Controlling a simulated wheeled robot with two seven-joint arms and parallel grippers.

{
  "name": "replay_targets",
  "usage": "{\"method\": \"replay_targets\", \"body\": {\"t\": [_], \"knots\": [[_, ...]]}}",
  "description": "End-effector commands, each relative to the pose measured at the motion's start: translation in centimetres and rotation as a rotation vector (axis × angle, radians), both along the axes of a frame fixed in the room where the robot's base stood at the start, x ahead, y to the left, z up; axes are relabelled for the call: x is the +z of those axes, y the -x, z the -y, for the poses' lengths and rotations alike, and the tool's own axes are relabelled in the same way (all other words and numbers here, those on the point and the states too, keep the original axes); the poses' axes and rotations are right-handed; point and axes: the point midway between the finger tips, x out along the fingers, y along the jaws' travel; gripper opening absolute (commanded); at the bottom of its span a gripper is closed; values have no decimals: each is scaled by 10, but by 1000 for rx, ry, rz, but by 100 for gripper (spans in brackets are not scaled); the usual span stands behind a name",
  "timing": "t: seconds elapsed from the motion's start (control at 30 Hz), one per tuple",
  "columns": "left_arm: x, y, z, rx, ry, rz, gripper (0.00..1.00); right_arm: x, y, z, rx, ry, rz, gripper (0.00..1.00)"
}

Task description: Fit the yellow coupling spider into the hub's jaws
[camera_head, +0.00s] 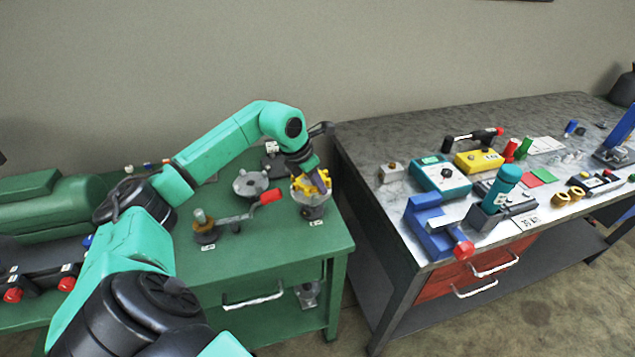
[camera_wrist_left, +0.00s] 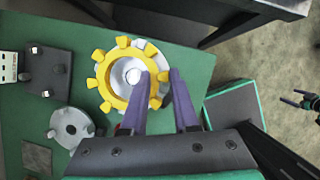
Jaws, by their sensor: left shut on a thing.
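The yellow coupling spider (camera_head: 298,186) is a toothed ring at the right end of the green bench. My left gripper (camera_head: 319,179) reaches it from above. In the left wrist view, the purple fingertips (camera_wrist_left: 163,76) are shut on one side of the spider (camera_wrist_left: 101,72). The grey hub (camera_head: 313,212) stands upright below it, and its rim (camera_wrist_left: 182,103) shows past the spider, which looks offset from it. The spider covers most of the hub's jaws. I cannot tell whether they touch. A small dark shape, likely my right gripper (camera_wrist_left: 304,100), is at the wrist view's right edge.
A grey flanged disc (camera_head: 250,184) and a crank with a red handle (camera_head: 270,196) are left of the hub on the green bench (camera_head: 265,262). A dark plate (camera_wrist_left: 48,72) lies farther off. A grey workbench (camera_head: 400,245) with many tools stands to the right, across a gap.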

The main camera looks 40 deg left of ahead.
Motion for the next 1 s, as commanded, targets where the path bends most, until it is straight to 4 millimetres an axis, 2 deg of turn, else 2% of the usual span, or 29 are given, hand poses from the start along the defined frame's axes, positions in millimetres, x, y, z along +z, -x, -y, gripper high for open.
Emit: {"method": "replay_targets", "body": {"t": [0.87, 0.9, 0.97, 1.0], "knots": [[-23, 0, 0, 0, 0, 0, 0, -18, 0, -2, 0, -3, -1, 100], [-23, 0, 0, 0, 0, 0, 32, -18, 0, -2, 0, -3, -1, 100], [-22, 0, 0, 0, 0, 1, 55, -17, 0, -2, 0, -3, -1, 100], [-22, 0, 0, 0, 0, 1, 64, -17, 0, -2, 0, -3, -1, 100]]}}
